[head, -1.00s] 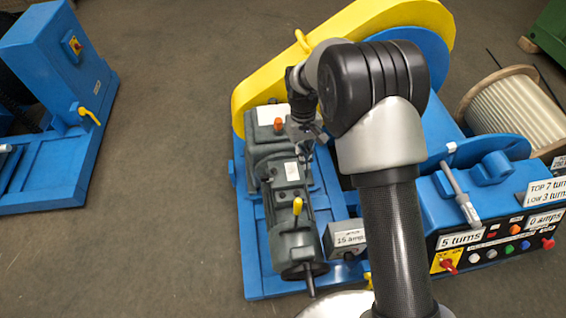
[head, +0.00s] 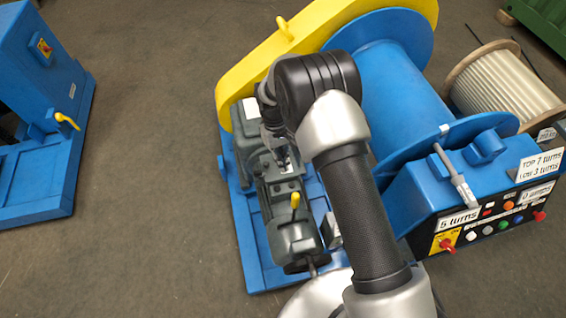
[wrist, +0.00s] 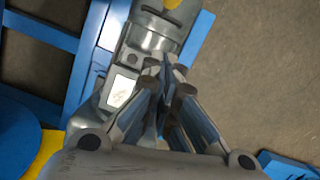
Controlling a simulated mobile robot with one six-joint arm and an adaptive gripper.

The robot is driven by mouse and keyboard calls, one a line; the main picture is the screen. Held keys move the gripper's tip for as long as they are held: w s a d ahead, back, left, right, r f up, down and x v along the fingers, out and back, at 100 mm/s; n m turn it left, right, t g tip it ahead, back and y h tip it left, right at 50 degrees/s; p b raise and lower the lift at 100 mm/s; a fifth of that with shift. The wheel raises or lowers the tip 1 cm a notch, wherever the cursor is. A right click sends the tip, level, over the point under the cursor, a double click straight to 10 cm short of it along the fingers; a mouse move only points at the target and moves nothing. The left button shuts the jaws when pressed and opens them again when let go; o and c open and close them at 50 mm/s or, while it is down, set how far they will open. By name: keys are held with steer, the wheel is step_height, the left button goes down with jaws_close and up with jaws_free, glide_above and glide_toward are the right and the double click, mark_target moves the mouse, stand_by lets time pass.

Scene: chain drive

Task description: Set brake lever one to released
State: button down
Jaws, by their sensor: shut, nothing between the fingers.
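A small yellow lever (head: 295,200) stands up from the grey motor (head: 283,218) on the blue winch. A second yellow lever (head: 66,121) sticks out from the blue machine at the far left. No label shows which is lever one. My gripper (head: 283,157) is shut and empty, over the motor, on the side of its lever toward the yellow guard and apart from the lever. In the wrist view the shut fingertips (wrist: 168,76) point along the motor, and a yellow piece (wrist: 173,4), likely its lever, is cut off at the top edge.
The yellow chain guard (head: 258,75) and blue drum (head: 385,95) stand behind and right of my arm. A control panel (head: 490,225) with knobs and labels is at the right. Bare floor (head: 150,150) lies between the two machines.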

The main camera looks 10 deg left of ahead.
steer(key=s+d+f+b, duration=0.2)
steer(key=s+d+f, duration=0.1)
steer(key=f, duration=0.3)
steer(key=shift+s+d+f, duration=0.15)
steer(key=shift+s+f, duration=0.1)
steer(key=shift+s, duration=0.5)
